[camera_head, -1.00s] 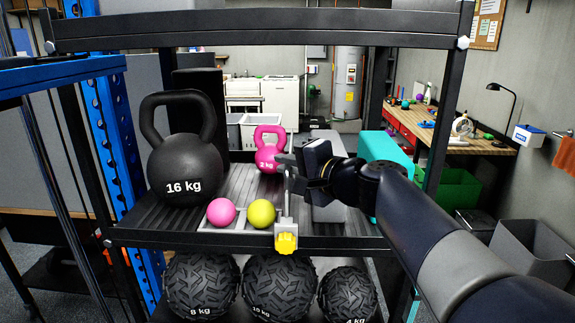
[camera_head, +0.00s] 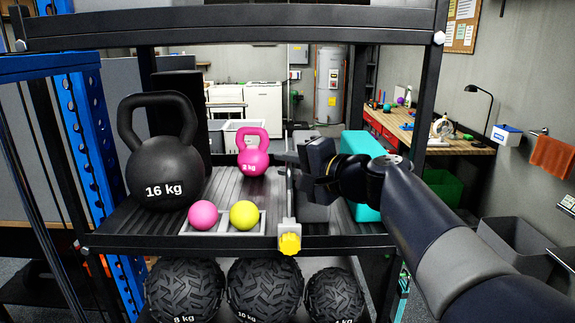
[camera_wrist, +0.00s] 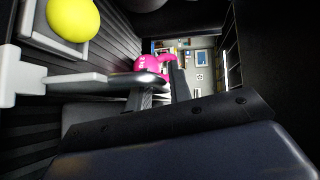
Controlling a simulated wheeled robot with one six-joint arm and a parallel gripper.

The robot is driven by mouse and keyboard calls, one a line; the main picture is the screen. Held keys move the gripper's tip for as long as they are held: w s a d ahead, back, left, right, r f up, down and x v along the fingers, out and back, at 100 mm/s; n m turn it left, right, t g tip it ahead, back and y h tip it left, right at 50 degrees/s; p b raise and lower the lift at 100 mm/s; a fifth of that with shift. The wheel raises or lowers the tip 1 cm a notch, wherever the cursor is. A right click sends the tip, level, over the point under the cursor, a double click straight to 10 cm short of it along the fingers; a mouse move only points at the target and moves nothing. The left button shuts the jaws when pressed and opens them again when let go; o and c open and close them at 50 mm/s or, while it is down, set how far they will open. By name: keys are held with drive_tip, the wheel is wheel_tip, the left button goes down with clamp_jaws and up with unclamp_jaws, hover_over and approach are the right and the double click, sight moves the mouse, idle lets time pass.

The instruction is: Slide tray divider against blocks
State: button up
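The tray divider (camera_head: 286,227), pale with a yellow knob (camera_head: 289,243) at its front end, stands at the shelf's front edge, right of a pink ball (camera_head: 203,215) and a yellow ball (camera_head: 244,214). Blocks stand to its right: a grey one (camera_head: 314,212) and a teal one (camera_head: 361,143). The grey block is close to the divider; my arm partly hides the gap, so I cannot tell whether they touch. My gripper (camera_head: 290,166) is at the divider's upper part. The wrist view shows a pale bar (camera_wrist: 75,79) beside grey fingers; their grip is unclear.
A black 16 kg kettlebell (camera_head: 166,165) stands at left on the shelf (camera_head: 225,187), and a pink kettlebell (camera_head: 253,158) stands behind the divider. Black textured balls (camera_head: 265,290) fill the level below. Rack posts and a top beam (camera_head: 230,24) frame the shelf.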

drive_tip(key=b+v, duration=0.2)
drive_tip(key=v, duration=0.9)
drive_tip(key=shift+b, duration=0.3)
drive_tip(key=shift+w+f, duration=0.1)
drive_tip(key=shift+c, duration=0.2)
